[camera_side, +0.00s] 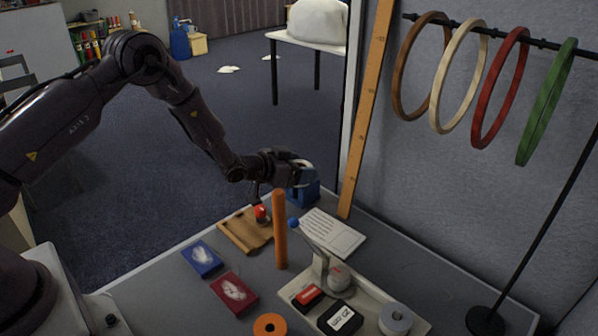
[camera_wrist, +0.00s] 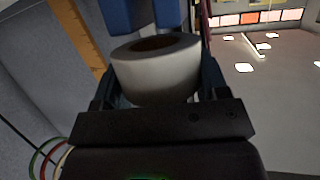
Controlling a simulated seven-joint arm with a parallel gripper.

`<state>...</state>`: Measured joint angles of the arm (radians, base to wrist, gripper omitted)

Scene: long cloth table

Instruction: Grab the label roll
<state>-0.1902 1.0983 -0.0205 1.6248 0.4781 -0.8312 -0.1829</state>
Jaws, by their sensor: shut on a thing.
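The label roll is a white roll (camera_wrist: 157,75) with a brown core, seen close up in the wrist view. My gripper (camera_wrist: 158,82) is shut on it, with one dark finger on each side of the roll. In the side view my gripper (camera_side: 290,178) is at the far end of the table, just above and beside a blue object (camera_side: 303,190). Only a small pale edge of the roll shows there; the gripper hides most of it. Blue parts (camera_wrist: 135,14) also show behind the roll in the wrist view. I cannot tell whether they touch.
An orange upright post (camera_side: 280,230) stands near my gripper. A wooden board (camera_side: 240,236), a white card (camera_side: 333,233), a blue pack (camera_side: 202,258), a red pack (camera_side: 233,293) and a pale tray (camera_side: 378,296) lie on the table. Coloured rings (camera_side: 500,88) hang at right.

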